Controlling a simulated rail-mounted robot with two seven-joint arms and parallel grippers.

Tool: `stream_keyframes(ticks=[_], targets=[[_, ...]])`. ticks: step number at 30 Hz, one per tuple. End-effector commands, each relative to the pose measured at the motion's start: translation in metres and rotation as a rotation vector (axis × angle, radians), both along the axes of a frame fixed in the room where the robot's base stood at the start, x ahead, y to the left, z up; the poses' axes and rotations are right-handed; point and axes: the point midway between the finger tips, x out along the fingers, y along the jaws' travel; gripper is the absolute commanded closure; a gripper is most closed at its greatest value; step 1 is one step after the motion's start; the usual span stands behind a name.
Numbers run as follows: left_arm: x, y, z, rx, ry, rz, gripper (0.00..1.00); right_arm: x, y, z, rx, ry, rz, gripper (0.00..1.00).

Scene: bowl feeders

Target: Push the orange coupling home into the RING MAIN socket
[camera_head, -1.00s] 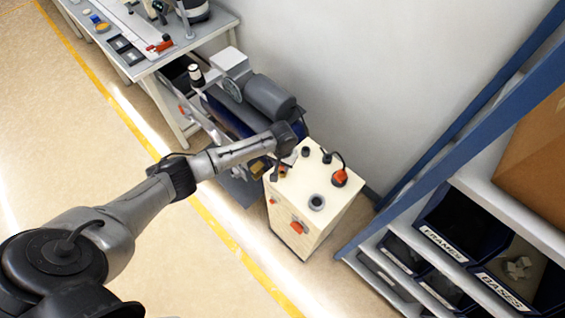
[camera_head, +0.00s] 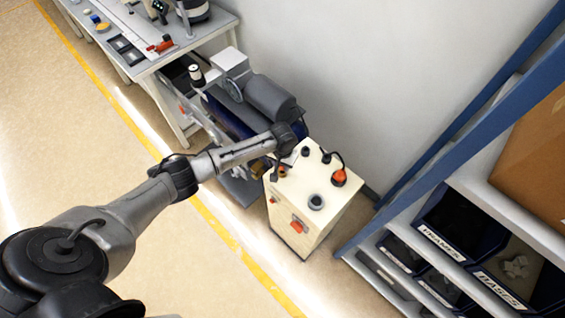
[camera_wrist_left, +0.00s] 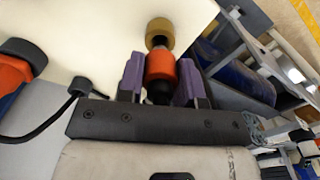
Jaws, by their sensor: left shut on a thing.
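My left gripper (camera_wrist_left: 160,85) has purple finger pads and is shut on the orange coupling (camera_wrist_left: 161,67), one pad on each side. A brass-coloured round socket (camera_wrist_left: 160,30) on the cream cabinet lies directly ahead of the coupling, roughly in line with it. A dark part shows between the orange body and the brass rim; I cannot tell how deep the coupling sits. In the head view the left gripper (camera_head: 281,169) is at the cabinet's left edge, partly hidden by my wrist. No RING MAIN lettering is readable. My right gripper is not in view.
The cream cabinet (camera_head: 290,208) has a second orange fitting (camera_head: 339,177) with a black cable, a grey round port (camera_head: 316,202) and a red switch on its front. A motor unit (camera_head: 270,98) stands behind, blue shelving with bins (camera_head: 452,222) at right. Floor in front is clear.

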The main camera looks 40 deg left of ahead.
Motion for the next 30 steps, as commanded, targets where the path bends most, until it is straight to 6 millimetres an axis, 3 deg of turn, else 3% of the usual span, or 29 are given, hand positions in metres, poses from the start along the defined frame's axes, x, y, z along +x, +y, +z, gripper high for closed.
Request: stream_keyframes(ticks=[30], targets=[[0.0000,0.0000,-0.0018,0.000,0.000,0.000,0.95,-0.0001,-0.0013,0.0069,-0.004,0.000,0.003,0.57]])
